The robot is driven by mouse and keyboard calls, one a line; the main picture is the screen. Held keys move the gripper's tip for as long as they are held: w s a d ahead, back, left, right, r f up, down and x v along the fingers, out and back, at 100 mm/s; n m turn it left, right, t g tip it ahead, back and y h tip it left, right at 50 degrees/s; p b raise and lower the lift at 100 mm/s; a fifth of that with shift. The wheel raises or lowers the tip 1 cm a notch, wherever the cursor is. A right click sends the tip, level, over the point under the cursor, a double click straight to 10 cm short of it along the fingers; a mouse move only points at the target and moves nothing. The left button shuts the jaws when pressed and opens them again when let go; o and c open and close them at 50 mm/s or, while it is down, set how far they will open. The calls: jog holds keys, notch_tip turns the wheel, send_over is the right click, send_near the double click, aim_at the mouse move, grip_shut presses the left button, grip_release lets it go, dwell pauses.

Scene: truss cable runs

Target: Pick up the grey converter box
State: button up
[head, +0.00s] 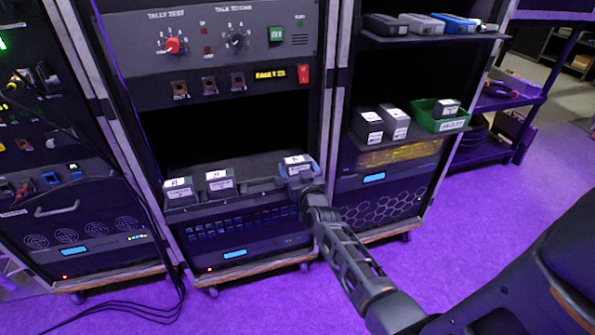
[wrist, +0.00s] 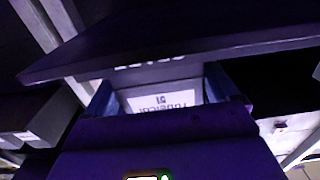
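A grey converter box (head: 297,163) with a white label on top is at the right end of the shelf in the middle rack. My gripper (head: 299,172) is at this box, with its blue fingers on either side. In the wrist view the box (wrist: 160,82) sits between the two fingers (wrist: 162,92), its label upside down. The fingers look close against its sides; whether they press on it cannot be told. Its underside is hidden, so I cannot tell whether it rests on the shelf.
Two similar labelled boxes (head: 219,181) (head: 178,189) stand to the left on the same shelf. A dark panel edge (wrist: 180,50) crosses above the box in the wrist view. The right rack holds more boxes (head: 368,124) and a green tray (head: 424,122).

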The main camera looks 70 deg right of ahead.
jog(key=c, duration=0.5)
jog(key=shift+c, duration=0.2)
notch_tip(320, 180, up, 10)
jog(key=p, duration=0.7)
jog(key=shift+p, duration=0.4)
